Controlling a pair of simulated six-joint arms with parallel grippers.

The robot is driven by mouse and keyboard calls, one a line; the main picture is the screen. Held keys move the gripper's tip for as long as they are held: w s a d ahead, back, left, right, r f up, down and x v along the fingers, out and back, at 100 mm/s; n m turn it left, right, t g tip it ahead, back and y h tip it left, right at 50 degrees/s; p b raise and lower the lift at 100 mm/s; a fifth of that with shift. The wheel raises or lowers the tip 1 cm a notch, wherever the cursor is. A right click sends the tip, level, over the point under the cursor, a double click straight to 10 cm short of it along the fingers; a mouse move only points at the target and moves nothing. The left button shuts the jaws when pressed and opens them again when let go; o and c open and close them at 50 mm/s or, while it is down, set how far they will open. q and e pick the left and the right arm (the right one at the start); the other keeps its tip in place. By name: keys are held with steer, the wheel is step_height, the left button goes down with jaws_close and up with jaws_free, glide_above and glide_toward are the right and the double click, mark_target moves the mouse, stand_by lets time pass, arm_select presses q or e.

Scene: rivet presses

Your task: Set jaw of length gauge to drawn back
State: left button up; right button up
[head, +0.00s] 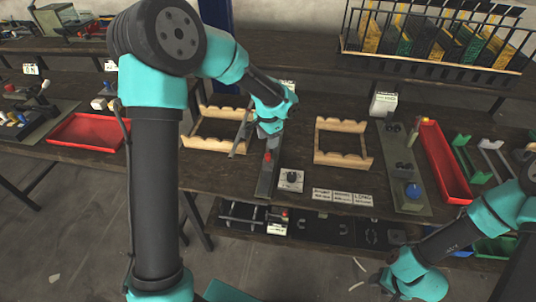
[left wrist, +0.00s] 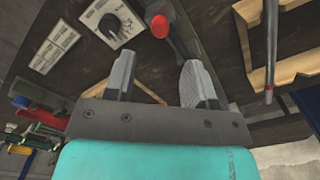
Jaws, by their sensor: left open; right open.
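The length gauge (head: 266,181) is a narrow grey rail on the bench, in the middle of the head view. A red knob (head: 268,156) stands on it, and the knob also shows at the top of the left wrist view (left wrist: 160,26). I cannot make out the jaw's position along the rail. My left gripper (head: 269,133) is just above the far part of the gauge, pointing down. In the left wrist view its two grey fingers (left wrist: 158,82) are apart with nothing between them, and the knob lies beyond them. My right gripper (head: 359,275) is open and empty, low at the right.
A dial box (head: 291,180) stands right of the gauge, with label plates (head: 342,196) beside it. Wooden racks (head: 343,123) flank the gauge. Red trays (head: 445,160) lie further out. A thin rod (left wrist: 270,45) rises near my left gripper in the wrist view.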

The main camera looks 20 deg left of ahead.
mark_target(268, 154)
arm_select(q)
step_height(268, 154, down, 8)
steer(key=shift+f, duration=0.15)
steer(key=shift+c, duration=0.3)
jaws_close()
stand_by(0.4)
